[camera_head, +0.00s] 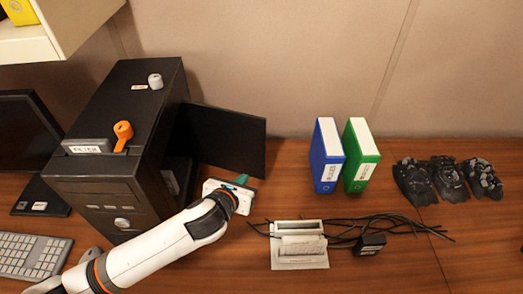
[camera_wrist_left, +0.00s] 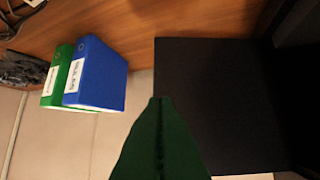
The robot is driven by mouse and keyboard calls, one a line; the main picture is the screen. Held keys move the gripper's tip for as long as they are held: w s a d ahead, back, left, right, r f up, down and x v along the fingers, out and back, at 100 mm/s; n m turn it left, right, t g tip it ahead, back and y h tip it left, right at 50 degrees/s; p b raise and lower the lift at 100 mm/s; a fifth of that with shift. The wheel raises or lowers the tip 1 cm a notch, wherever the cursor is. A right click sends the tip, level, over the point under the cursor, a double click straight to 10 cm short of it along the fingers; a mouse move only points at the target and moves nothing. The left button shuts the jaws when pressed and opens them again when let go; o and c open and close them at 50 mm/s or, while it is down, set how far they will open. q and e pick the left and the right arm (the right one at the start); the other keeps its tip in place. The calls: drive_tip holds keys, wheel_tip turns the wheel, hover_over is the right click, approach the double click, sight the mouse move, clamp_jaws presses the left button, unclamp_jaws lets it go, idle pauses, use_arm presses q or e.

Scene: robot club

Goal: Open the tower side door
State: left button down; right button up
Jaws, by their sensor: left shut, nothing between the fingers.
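The black computer tower (camera_head: 110,125) stands upright at the left of the desk. Its side door (camera_head: 225,138) is a flat black panel swung out to the right, away from the case, with the tower's side open behind it. In the left wrist view the door (camera_wrist_left: 215,85) is a broad dark panel filling the right half. My left gripper (camera_head: 241,180) is shut and empty, in front of the door's lower edge. Its green fingers (camera_wrist_left: 160,125) overlap the door's edge in the wrist view; I cannot tell whether they touch it. My right gripper is not in view.
An orange object (camera_head: 123,132) and a grey one (camera_head: 155,81) are on the tower's top. Blue (camera_head: 326,160) and green (camera_head: 361,155) binders stand right of the door. A white holder (camera_head: 299,245), black cables and several dark objects (camera_head: 447,180) lie further right. A keyboard (camera_head: 32,256) is front left.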

sight(261, 155)
use_arm(q)
drive_tip(key=x, duration=0.3)
drive_tip(key=p+x, duration=0.1)
drive_tip(key=x, duration=0.3)
drive_tip(key=r+x, duration=0.1)
drive_tip(key=x, duration=0.3)
drive_tip(key=shift+w+d, duration=0.15)
drive_tip(key=shift+w, duration=0.3)
drive_tip(key=shift+w+d, duration=0.2)
drive_tip(key=shift+w, duration=0.3)
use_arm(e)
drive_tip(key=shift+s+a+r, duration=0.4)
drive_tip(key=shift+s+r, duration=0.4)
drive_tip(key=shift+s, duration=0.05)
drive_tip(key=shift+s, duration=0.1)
